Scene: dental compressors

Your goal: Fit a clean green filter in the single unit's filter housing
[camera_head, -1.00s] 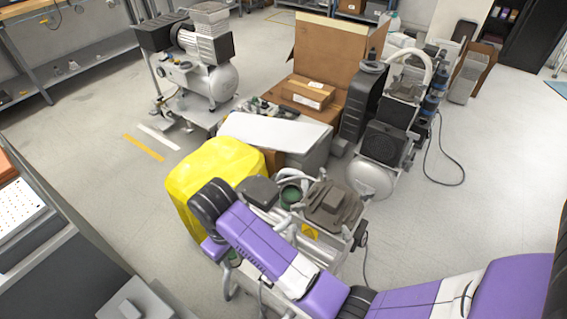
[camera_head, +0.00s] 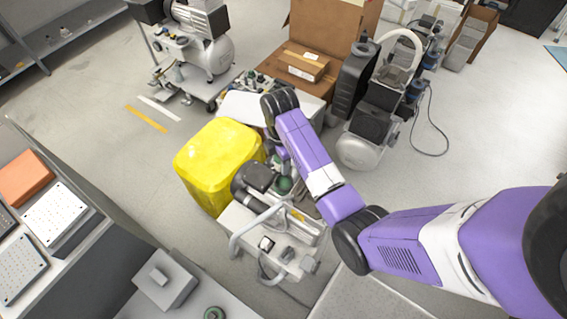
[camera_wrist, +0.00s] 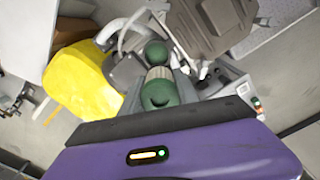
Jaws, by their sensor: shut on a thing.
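In the wrist view my gripper (camera_wrist: 158,90) is shut on a green filter (camera_wrist: 160,94) with a pale band beyond its near green end. A rounder green part (camera_wrist: 155,50) lies in line behind it; I cannot tell whether it is the filter's far end or the housing. In the head view the single unit (camera_head: 275,225) stands on the floor below my arm. A green round part, probably its filter housing (camera_head: 284,184), shows beside my purple arm link. My gripper is hidden there by my arm.
A yellow bin (camera_head: 215,160) stands left of the unit. Another compressor (camera_head: 370,125) and open cardboard box (camera_head: 325,40) are behind. A bench with an orange box (camera_head: 25,178) is at left.

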